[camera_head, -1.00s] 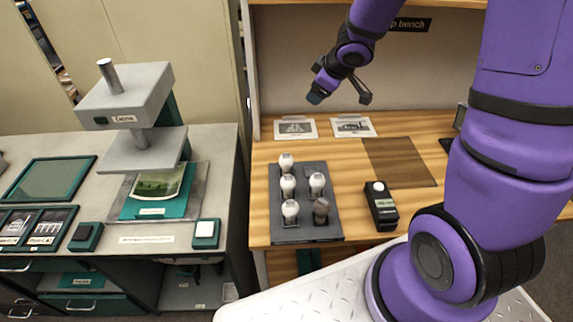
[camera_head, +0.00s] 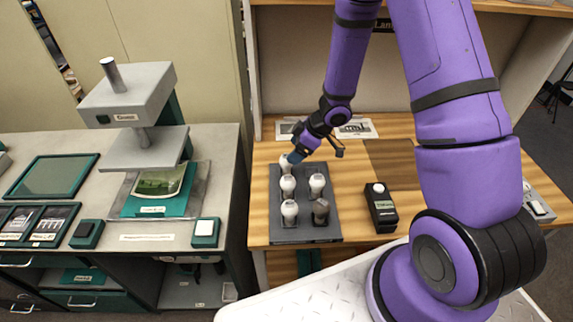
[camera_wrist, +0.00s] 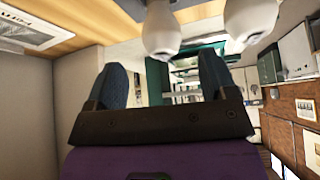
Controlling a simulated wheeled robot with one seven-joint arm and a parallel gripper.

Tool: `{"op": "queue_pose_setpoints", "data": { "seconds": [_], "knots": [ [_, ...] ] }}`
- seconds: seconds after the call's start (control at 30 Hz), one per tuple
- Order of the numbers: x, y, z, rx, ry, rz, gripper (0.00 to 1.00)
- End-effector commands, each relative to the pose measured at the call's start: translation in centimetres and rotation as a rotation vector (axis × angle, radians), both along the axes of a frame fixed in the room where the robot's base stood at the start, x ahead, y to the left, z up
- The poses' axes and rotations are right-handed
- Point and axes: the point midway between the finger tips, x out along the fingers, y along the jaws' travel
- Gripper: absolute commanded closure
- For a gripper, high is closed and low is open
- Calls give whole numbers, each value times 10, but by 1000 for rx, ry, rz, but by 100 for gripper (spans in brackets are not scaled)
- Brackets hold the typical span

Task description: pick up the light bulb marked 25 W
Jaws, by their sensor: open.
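Several light bulbs stand in a dark grey tray (camera_head: 275,230) on the wooden bench. No wattage marking is readable, so I cannot tell which is 25 W. My gripper (camera_head: 296,154) is at the back-left bulb and partly covers it. In the wrist view, my gripper (camera_wrist: 163,75) is open with nothing between its fingers. Two white bulbs (camera_wrist: 161,30) (camera_wrist: 249,25) show beyond the fingers.
A black box with a white knob (camera_head: 381,206) stands right of the tray. Picture cards (camera_head: 356,129) lie behind, and a brown mat (camera_head: 392,164) lies back right. A grey stand (camera_head: 145,150) occupies the left counter, across a gap.

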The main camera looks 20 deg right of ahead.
Motion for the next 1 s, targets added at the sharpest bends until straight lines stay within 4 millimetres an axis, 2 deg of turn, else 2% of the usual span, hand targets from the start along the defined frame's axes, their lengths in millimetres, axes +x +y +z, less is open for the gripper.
{"op": "queue_pose_setpoints", "data": {
  "seconds": [0.27, 0.6, 0.93, 1.0],
  "knots": [
    [3, 8, -15, -1, 2, 1, 22],
    [10, 25, -51, -2, 1, 1, 22],
    [12, 27, -54, -2, -1, -1, 22],
    [12, 27, -54, -2, -1, -1, 38]
  ]
}}
